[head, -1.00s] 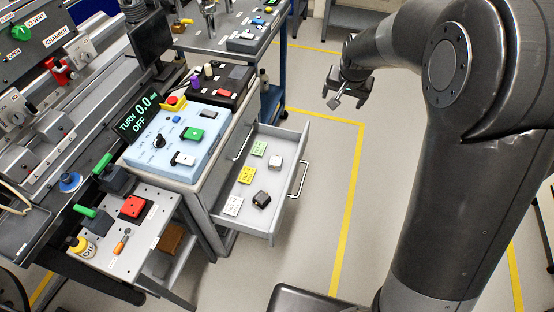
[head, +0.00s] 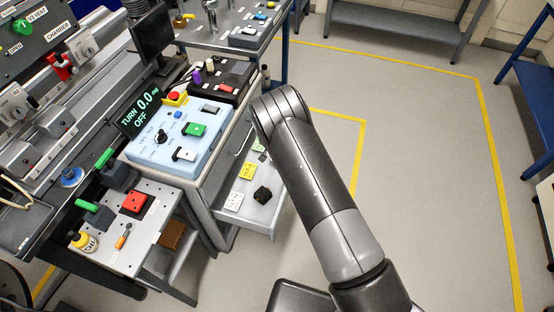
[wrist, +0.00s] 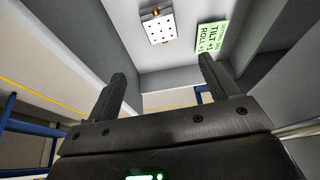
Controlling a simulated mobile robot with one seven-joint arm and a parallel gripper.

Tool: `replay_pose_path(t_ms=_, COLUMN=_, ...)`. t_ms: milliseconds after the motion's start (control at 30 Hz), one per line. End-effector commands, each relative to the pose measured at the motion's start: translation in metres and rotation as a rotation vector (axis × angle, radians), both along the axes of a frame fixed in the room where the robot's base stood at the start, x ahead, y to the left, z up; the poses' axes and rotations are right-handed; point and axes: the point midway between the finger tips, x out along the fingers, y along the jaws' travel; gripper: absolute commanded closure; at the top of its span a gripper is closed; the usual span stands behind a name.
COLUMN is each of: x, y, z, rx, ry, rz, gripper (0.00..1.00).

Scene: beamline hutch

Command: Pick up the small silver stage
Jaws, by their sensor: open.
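The small silver stage (wrist: 160,28), a pale square block with a grid of holes and brass-coloured bits at its edges, lies in the drawer at the top of the wrist view. My gripper (wrist: 162,70) is open and empty, its two dark fingers apart. The stage lies ahead of the fingertips, roughly between them and clear of both. In the head view my arm hides both the silver stage and the gripper.
A green label (wrist: 211,37) lies right of the stage. The open drawer (head: 262,226) also holds a dark block (head: 262,194), a yellow label (head: 247,171) and a white label (head: 234,201). Drawer walls stand close around the gripper.

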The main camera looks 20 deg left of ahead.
Motion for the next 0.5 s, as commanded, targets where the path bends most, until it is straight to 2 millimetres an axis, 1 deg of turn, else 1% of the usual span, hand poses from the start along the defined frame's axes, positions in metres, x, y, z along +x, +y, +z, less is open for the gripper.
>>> replay_pose_path(t_ms=33, x=-0.004, y=0.004, z=-0.014, rx=-0.005, ry=0.000, rz=0.008, gripper=0.20)
replay_pose_path(t_ms=100, x=-0.007, y=0.008, z=-0.025, rx=-0.008, ry=-0.002, rz=0.014, gripper=0.20)
replay_pose_path(t_ms=267, x=-0.006, y=0.011, z=-0.040, rx=-0.008, ry=-0.004, rz=0.018, gripper=0.20)
replay_pose_path(t_ms=500, x=0.006, y=0.012, z=-0.069, rx=-0.008, ry=-0.004, rz=0.018, gripper=0.20)
